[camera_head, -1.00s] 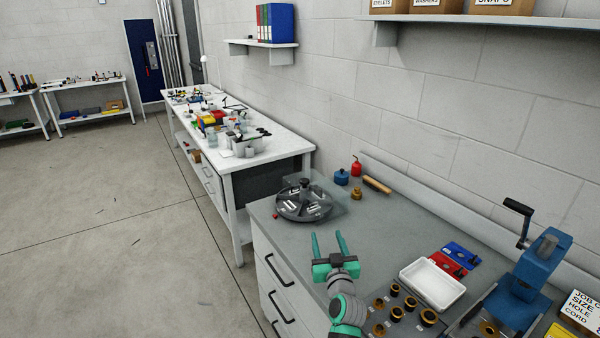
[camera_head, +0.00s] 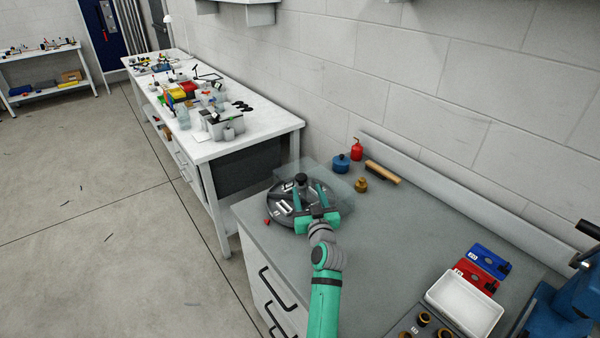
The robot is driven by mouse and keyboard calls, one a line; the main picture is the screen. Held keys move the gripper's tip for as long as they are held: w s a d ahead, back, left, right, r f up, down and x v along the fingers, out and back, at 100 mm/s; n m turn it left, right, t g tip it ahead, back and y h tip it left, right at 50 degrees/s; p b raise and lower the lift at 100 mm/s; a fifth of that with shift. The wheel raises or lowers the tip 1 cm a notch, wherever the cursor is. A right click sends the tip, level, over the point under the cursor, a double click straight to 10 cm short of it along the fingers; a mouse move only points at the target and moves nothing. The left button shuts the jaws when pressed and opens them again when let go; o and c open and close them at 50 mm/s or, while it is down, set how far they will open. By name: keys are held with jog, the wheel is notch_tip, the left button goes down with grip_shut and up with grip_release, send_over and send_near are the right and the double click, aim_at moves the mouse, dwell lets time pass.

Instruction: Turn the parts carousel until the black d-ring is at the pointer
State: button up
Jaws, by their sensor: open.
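The parts carousel (camera_head: 284,222) is a round dark grey tray with compartments and a black centre knob (camera_head: 301,179), near the far left corner of the grey bench. Pale pieces (camera_head: 284,208) show in some compartments. My green gripper (camera_head: 309,196) is open over the carousel's near right part, with its fingertips on either side of the centre knob in the picture. I cannot tell whether they touch it. The black d-ring and the pointer cannot be made out. A small red piece (camera_head: 267,222) is at the carousel's left edge. A clear sheet or cover shows behind it.
A blue pot (camera_head: 341,163), a red can (camera_head: 357,149), a brass piece (camera_head: 361,185) and a wooden-handled brush (camera_head: 383,172) stand behind to the right. The middle of the bench is clear.

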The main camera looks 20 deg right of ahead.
aim_at(303, 180)
jog(key=w, duration=0.9)
jog(key=shift+w+d, duration=0.15)
jog(key=shift+d, duration=0.15)
grip_shut()
jog(key=shift+d, duration=0.15)
